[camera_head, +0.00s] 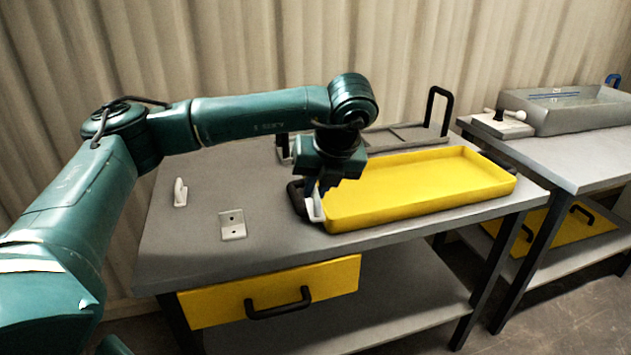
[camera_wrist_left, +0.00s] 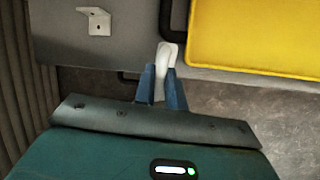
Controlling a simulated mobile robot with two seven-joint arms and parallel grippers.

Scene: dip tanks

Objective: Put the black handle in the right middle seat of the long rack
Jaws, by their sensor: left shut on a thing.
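My left gripper (camera_head: 322,190) is shut on a small white handle-like piece (camera_head: 314,208), in front of the yellow tray's left end. The wrist view shows this white piece (camera_wrist_left: 168,54) between the blue fingers (camera_wrist_left: 161,80). A long grey rack (camera_head: 405,136) lies behind the tray, partly hidden by the tray and my arm. An upright black handle (camera_head: 437,107) stands at its right end. Another black handle (camera_head: 296,198) is at the tray's left end. The rack's middle seats cannot be made out. My right gripper is not in view.
The yellow tray (camera_head: 345,222) fills the table's right side. A white hook (camera_head: 180,192) and a white bracket (camera_head: 232,226) are on the left; bare table lies around them. A grey tank (camera_head: 580,122) and white fixture (camera_head: 503,125) stand on the right table.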

